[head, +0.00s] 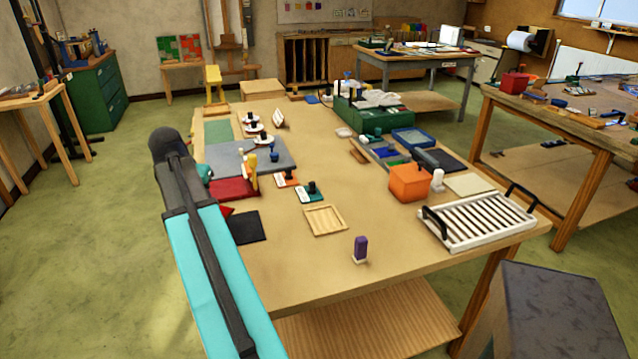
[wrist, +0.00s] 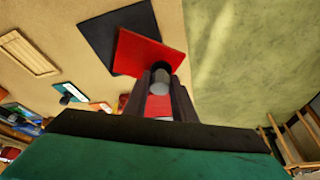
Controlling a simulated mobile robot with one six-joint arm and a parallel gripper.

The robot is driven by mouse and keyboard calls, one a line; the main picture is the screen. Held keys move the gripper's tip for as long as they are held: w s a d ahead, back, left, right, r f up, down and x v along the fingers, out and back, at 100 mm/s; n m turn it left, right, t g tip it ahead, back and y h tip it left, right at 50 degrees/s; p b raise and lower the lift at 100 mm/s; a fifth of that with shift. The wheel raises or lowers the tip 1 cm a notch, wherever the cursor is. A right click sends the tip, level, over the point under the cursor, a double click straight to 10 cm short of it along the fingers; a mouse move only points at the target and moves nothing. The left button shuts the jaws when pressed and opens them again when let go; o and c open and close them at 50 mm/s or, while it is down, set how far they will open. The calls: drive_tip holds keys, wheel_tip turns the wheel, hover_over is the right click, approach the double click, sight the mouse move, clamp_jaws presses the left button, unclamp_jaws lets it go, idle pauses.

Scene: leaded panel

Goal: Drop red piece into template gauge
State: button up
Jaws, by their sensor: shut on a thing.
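In the wrist view my gripper (wrist: 160,77) is shut on the red piece (wrist: 146,48), a flat red plate, by its dark and grey knob. The piece hangs over a dark flat square (wrist: 125,25) and overlaps part of it. In the head view the dark square (head: 248,228) lies at the table's near left edge, and a red corner (head: 227,211) shows beside my arm. My gripper is hidden there. A shallow wooden frame (head: 325,220) lies to the right of the dark square; it also shows in the wrist view (wrist: 28,53). I cannot tell which is the template gauge.
Small tiles with dark knobs (head: 309,191) and a red mat (head: 233,188) lie behind the dark square. A purple block (head: 360,248) stands near the front edge. An orange box (head: 409,183) and white slatted rack (head: 478,221) stand right. The front middle is mostly clear.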

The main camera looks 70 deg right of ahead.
drive_tip(key=s+d+m+g, duration=0.2)
drive_tip(key=s+d+m, duration=0.3)
drive_tip(key=s+d, duration=0.5)
drive_tip(key=s+d+m+g, duration=0.2)
drive_tip(key=s+d+m, duration=0.3)
drive_tip(key=s+d, duration=0.5)
drive_tip(key=s, duration=0.9)
drive_tip(key=shift+d+y+p, duration=0.3)
drive_tip(key=shift+d, duration=0.05)
drive_tip(key=shift+f+b, duration=1.1)
drive_tip(key=shift+f, duration=1.8)
drive_tip(key=shift+f, duration=0.95)
drive_tip(key=o, duration=1.1)
